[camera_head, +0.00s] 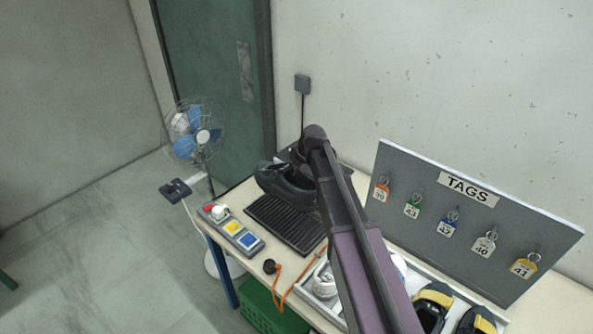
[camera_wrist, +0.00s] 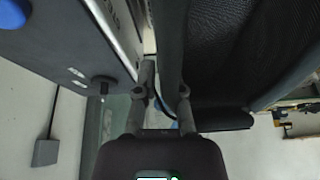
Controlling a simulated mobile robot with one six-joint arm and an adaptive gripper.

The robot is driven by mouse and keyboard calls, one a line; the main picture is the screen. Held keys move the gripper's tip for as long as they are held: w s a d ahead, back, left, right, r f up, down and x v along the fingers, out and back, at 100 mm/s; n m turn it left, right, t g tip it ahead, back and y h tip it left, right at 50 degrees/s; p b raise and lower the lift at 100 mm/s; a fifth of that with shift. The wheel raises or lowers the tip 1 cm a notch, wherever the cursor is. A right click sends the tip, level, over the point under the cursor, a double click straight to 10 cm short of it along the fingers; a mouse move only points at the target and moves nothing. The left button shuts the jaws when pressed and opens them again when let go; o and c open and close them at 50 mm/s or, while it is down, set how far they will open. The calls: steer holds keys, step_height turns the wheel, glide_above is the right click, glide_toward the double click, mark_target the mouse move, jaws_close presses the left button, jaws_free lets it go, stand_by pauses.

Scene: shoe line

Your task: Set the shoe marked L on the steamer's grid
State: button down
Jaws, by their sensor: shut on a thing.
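A dark shoe (camera_head: 284,184) hangs at the back edge of the steamer's black ribbed grid (camera_head: 283,222) in the head view. My gripper (camera_head: 301,157) is above it, largely hidden by my arm. In the wrist view my gripper (camera_wrist: 164,98) is shut on the rim of the shoe, whose dark mesh side (camera_wrist: 222,45) fills the upper right. No L mark can be read. The head view does not show clearly whether the shoe touches the steamer. The grid's front part is bare.
A control box (camera_head: 232,231) with coloured buttons stands left of the grid. A tray (camera_head: 446,287) with other shoes is at the right, beside an orange cord (camera_head: 284,296). A TAGS board (camera_head: 470,222) stands behind the tray. A fan (camera_head: 195,134) is beyond the table's left end.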

steer(key=shift+f+b, duration=6.9)
steer(key=shift+f, duration=0.05)
steer(key=c, duration=0.7)
jaws_free()
steer(key=shift+o, duration=0.2)
steer(key=shift+r, duration=0.15)
